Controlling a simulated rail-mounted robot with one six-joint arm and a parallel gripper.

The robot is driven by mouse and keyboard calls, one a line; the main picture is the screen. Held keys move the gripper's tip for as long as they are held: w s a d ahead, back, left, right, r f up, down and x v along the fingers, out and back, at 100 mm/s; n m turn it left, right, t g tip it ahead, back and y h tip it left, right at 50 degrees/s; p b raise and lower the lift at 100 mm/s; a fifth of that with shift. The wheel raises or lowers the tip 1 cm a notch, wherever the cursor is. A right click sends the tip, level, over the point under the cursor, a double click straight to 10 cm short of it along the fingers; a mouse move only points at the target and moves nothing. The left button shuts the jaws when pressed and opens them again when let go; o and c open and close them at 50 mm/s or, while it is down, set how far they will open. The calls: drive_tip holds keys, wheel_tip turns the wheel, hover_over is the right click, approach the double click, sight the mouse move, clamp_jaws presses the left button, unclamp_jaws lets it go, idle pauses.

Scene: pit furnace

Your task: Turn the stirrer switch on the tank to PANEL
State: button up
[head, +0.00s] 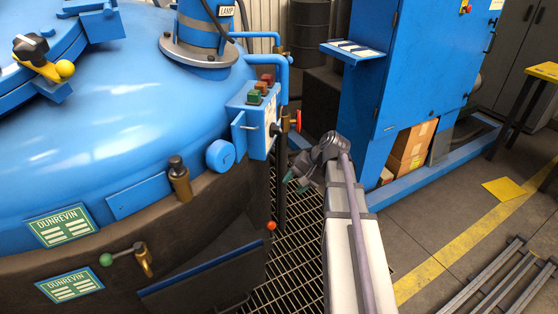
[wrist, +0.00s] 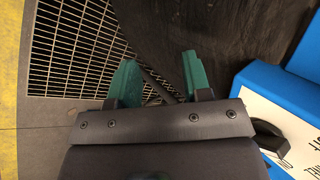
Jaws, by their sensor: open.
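The stirrer switch looks to be the black knob (head: 275,130) on the side face of a blue control box (head: 239,129) on the tank (head: 130,110). My gripper (head: 296,182) has green fingers and is below and right of the box, apart from the knob. In the wrist view my gripper (wrist: 157,78) is open with nothing between its fingers.
Green and red buttons (head: 262,85) top the box. A red-handled valve (head: 298,120) and blue pipe stand just right of it. A blue cabinet (head: 395,70) with a shelf stands further right. Floor grating (head: 290,285) lies below; a dark tank wall (wrist: 220,40) shows beyond the fingers.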

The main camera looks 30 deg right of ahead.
drive_tip(key=w+d+f+m+t+y+b, duration=0.25)
drive_tip(key=w+d+m, duration=0.2)
drive_tip(key=d, duration=0.35)
drive_tip(key=m+t+y+p, duration=0.1)
drive_tip(key=m+t+y, duration=0.4)
drive_tip(key=t, duration=0.1)
approach(281, 131)
drive_tip(key=shift+g, duration=0.25)
drive_tip(key=x, duration=1.1)
drive_tip(key=shift+w+d, duration=0.2)
drive_tip(key=shift+d, duration=0.05)
drive_tip(key=shift+c, duration=0.3)
clamp_jaws()
